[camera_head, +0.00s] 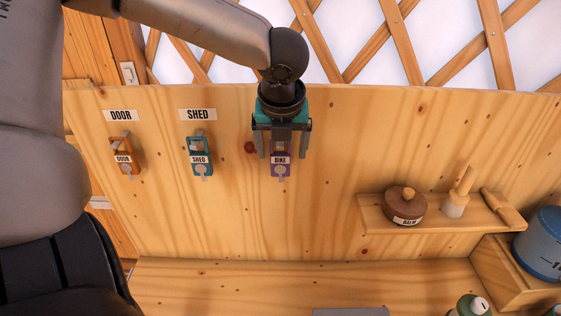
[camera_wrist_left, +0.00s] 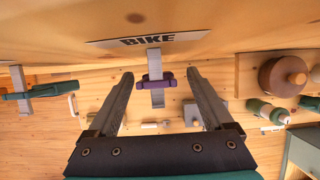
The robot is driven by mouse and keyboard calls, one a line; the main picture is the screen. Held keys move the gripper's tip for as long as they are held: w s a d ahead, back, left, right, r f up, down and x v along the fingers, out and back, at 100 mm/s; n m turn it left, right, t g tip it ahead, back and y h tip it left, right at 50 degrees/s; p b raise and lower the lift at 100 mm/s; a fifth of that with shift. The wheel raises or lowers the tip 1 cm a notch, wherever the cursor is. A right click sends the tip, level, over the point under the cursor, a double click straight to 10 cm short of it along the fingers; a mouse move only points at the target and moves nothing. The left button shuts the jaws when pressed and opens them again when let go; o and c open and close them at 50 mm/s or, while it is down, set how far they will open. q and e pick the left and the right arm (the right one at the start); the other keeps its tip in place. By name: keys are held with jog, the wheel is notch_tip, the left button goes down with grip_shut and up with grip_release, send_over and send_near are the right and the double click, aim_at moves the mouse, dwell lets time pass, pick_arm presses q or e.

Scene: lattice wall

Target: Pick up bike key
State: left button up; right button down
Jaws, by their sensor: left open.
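The bike key (camera_head: 281,161) has a purple tag marked BIKE and hangs on the wooden board under my left gripper. It also shows in the left wrist view (camera_wrist_left: 155,84), between the fingers and apart from both. My left gripper (camera_head: 284,154) is open, with one finger on each side of the key. In the left wrist view the fingertips (camera_wrist_left: 160,74) point toward the board, below the BIKE label (camera_wrist_left: 148,40). The gripper hides the top of the key and its hook in the head view. My right gripper is in neither view.
An orange DOOR key (camera_head: 123,157) and a teal SHED key (camera_head: 200,157) hang to the left. A small shelf (camera_head: 440,228) at right holds a balm pot (camera_head: 404,204), a brush (camera_head: 458,193) and a wooden tool. A blue tin (camera_head: 541,245) stands at far right.

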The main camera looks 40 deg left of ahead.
pick_arm(q)
jog(key=x, duration=0.3)
jog(key=shift+a, duration=0.2)
grip_shut()
dwell(0.5)
